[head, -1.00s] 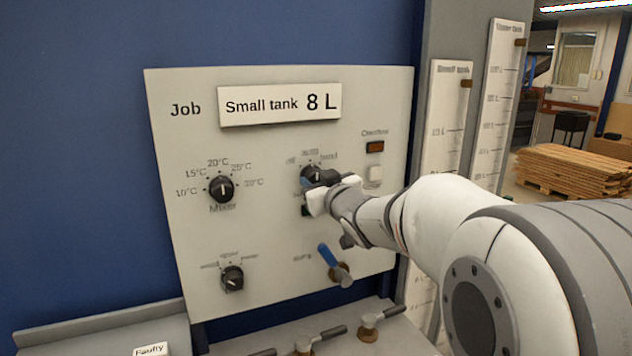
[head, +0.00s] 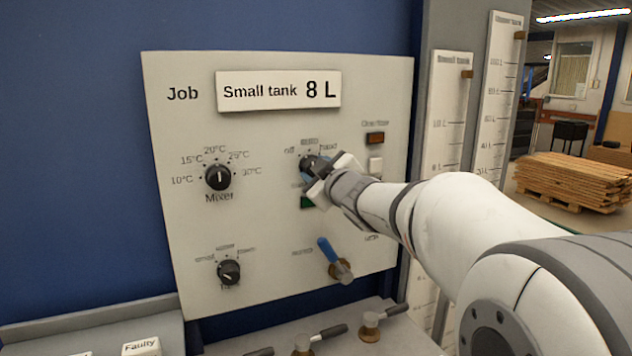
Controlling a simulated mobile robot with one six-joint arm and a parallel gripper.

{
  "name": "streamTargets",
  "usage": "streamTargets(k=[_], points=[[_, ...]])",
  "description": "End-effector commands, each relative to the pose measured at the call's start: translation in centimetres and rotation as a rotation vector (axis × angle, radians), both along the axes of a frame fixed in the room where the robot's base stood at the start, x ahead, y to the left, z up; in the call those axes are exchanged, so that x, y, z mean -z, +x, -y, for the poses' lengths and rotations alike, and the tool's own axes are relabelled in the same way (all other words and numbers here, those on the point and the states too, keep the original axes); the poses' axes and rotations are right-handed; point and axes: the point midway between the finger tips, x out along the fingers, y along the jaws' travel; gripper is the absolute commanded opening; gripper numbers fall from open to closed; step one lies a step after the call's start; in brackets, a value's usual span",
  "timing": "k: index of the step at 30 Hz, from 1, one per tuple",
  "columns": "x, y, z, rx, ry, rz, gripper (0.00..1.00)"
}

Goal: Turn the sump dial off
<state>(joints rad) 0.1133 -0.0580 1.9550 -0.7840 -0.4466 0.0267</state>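A dark dial (head: 308,163) with marks reading "off" and "hand" and a blurred middle mark is on the upper right of the light panel. Its name label is hidden, so I cannot read whether it is the sump dial. My gripper (head: 325,174) is right at this dial, its fingers at the dial's right and lower side. The fingers cover part of the dial, and its pointer direction is not clear. I cannot tell whether the fingers are closed on it or only beside it.
The panel (head: 265,225) also carries a Mixer dial (head: 218,177), a lower-left dial (head: 229,272), a blue-handled lever (head: 329,252), a green indicator (head: 306,202) and a red-brown lamp (head: 375,138). A sign (head: 279,91) reads "Small tank 8 L". Valve handles (head: 370,330) stand below.

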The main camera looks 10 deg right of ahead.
Motion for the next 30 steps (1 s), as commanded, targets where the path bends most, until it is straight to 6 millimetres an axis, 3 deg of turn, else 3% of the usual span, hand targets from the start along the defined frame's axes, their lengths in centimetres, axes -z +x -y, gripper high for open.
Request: streamTargets(k=[13, 30], points=[[0.17, -0.01, -0.04, -0.001, -0.243, 0.048, 0.15], [0.08, 0.0, -0.06, -0.001, -0.288, 0.055, 0.15]])
